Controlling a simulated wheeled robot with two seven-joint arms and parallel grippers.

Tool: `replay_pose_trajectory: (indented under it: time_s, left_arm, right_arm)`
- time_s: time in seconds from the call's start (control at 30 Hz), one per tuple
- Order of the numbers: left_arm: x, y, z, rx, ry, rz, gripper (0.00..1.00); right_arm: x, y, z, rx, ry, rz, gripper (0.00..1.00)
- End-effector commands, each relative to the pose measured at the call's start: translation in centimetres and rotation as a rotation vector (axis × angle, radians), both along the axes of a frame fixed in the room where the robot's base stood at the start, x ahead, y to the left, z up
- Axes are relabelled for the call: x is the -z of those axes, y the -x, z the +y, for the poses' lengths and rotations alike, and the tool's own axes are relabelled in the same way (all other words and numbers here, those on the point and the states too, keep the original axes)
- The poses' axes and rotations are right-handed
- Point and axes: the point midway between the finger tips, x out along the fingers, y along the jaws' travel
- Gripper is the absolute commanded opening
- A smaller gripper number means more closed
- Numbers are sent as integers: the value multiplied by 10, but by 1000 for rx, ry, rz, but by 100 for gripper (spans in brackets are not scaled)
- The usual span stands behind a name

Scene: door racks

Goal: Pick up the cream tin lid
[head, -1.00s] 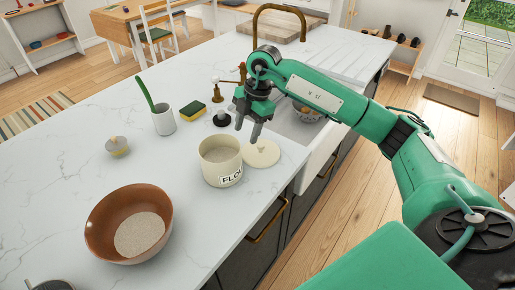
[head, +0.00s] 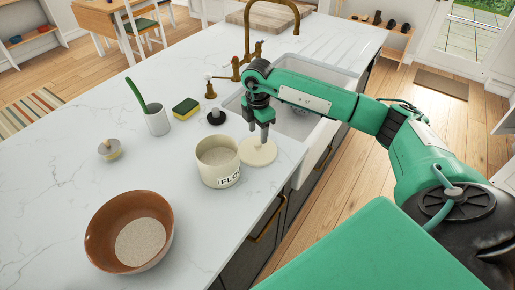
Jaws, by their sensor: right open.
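The cream tin lid (head: 259,153) lies flat on the white marble counter, right beside the cream flour tin. The tin (head: 218,163) stands upright and uncovered, with pale flour inside and dark lettering on its front. My left gripper is not in view.
A brown bowl (head: 105,230) with pale contents stands at the front left. A white cup (head: 157,120) with a green handle, a yellow-green sponge (head: 186,108), a dark-based stopper (head: 216,117) and a small knobbed item (head: 110,150) stand behind. The sink (head: 296,122) lies right of the gripper.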

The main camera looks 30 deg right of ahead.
Motion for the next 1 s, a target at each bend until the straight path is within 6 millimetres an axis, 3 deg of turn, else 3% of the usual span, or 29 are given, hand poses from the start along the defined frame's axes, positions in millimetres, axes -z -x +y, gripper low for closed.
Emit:
replay_pose_trajectory:
  time_s: [0.13,0.3,0.57,0.83,1.0]
  left_arm:
    - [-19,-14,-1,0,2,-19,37]
    - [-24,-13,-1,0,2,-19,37]
    - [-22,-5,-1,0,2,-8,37]
    - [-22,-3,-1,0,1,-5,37]
    - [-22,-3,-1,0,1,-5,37]
  right_arm:
    - [17,3,3,-1,-1,4,50]
    - [39,3,3,0,-1,1,50]
    - [44,2,3,0,0,0,50]
    - [43,2,3,0,0,0,2]
    - [43,2,3,0,0,0,1]
